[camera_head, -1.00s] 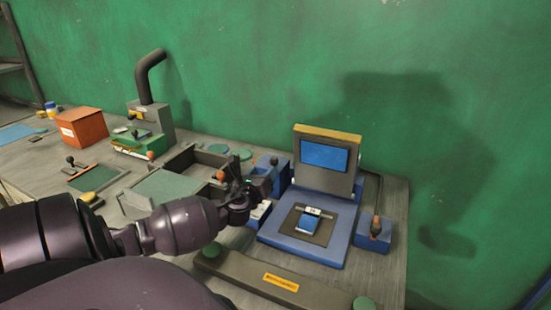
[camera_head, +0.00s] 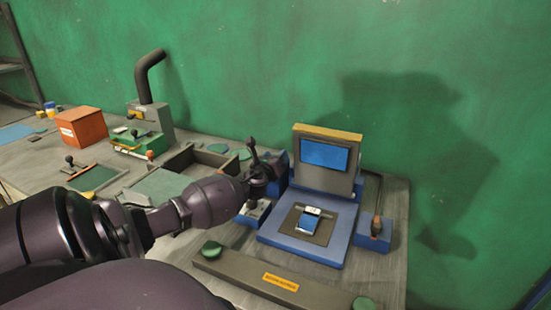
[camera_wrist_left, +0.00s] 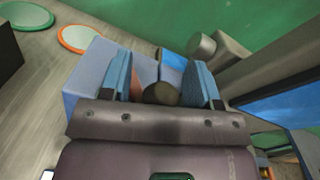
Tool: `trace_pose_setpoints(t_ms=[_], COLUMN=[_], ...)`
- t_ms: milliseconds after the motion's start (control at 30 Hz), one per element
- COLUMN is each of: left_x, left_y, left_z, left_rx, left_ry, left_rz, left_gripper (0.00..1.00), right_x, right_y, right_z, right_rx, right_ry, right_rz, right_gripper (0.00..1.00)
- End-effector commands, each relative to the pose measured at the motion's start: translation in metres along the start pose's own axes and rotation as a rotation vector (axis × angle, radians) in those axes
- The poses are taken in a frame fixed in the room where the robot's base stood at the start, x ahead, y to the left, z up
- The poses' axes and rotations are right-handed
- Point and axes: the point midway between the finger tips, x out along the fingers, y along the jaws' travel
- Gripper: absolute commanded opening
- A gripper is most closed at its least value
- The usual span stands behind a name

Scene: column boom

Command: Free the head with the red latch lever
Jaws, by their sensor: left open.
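The blue device (camera_head: 300,248) has a hinged-looking grey upright head (camera_head: 324,180) with a blue window and a yellow top edge. A blue block stands at each side of its base. A lever with a reddish grip (camera_head: 376,228) stands on the right block. My left gripper (camera_head: 268,163) is at the left block, partly hiding it. In the left wrist view its open fingers (camera_wrist_left: 162,85) straddle a dark round knob (camera_wrist_left: 160,94) with a reddish part beside it. I cannot tell whether a finger touches the knob. My right gripper is not in view.
A grey bar with an orange label (camera_head: 281,282) lies along the front edge. To the left are an open grey tray (camera_head: 160,188), a green-based machine with a bent pipe (camera_head: 150,75) and an orange box (camera_head: 81,127). A green wall closes the back.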

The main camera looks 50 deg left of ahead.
Motion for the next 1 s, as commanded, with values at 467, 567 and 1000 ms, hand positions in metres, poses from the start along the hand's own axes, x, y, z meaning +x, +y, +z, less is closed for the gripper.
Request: trace_pose_setpoints(t_ms=[467,567,1000], left_x=[0.0,0.0,-0.002], left_y=[0.0,0.0,0.004], left_z=[0.0,0.0,-0.002], left_rx=[-0.001,-0.001,0.002], left_ry=[0.0,0.0,0.017], left_rz=[0.0,0.0,-0.049], left_gripper=[0.15,0.0,0.0], right_x=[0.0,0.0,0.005], right_y=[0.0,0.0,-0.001], right_z=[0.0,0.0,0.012], right_rx=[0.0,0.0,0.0], right_ry=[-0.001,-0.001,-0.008], right_rz=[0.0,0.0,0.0], right_gripper=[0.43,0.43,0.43])
